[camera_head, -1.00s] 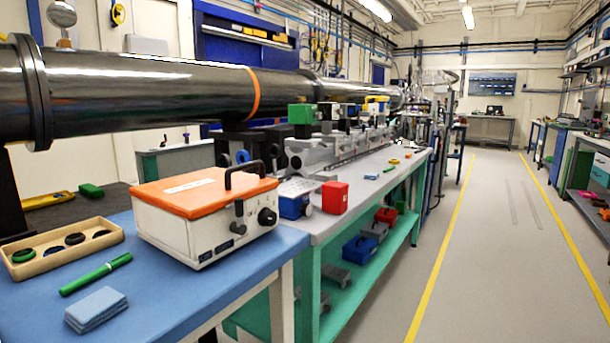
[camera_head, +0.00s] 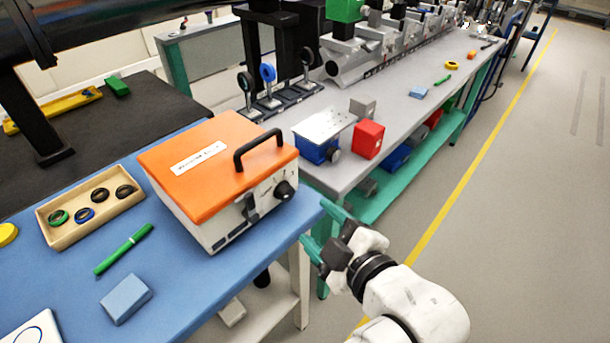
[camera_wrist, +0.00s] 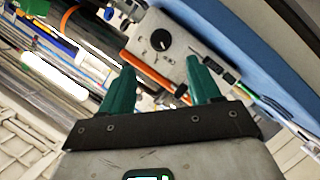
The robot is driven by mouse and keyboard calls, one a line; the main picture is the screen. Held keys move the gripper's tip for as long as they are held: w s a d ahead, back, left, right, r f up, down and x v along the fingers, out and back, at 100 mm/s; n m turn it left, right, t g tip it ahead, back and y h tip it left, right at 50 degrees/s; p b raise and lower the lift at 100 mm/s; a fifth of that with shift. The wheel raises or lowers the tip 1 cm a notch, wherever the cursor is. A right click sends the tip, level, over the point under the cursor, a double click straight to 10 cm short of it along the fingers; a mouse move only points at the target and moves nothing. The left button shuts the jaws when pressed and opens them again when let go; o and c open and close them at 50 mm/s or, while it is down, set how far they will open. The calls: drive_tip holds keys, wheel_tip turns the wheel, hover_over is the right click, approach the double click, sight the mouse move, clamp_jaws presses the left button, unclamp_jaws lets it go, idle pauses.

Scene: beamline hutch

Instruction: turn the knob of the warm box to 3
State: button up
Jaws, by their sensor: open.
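The warm box (camera_head: 205,170), white with an orange lid and a black handle, stands on the blue bench top. Its round black knob (camera_head: 284,190) is on the right part of its front face. The knob also shows in the wrist view (camera_wrist: 160,40), with a pale pointer line; its scale is too small to read. A dark latch (camera_head: 250,206) is left of the knob. My gripper (camera_head: 324,228), with green fingers, is open and empty, to the lower right of the knob and apart from it. In the wrist view its fingertips (camera_wrist: 165,72) point toward the box front.
A wooden tray (camera_head: 92,236) with several rings, a green pen (camera_head: 124,250) and a blue block (camera_head: 125,298) lie left of the box. The floor at right is clear.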

sight(289, 195)
drive_tip(key=x, duration=1)
drive_tip(key=shift+w+a+f, duration=0.1)
drive_tip(key=shift+w+a, duration=0.05)
drive_tip(key=shift+w, duration=0.1)
drive_tip(key=c, duration=1)
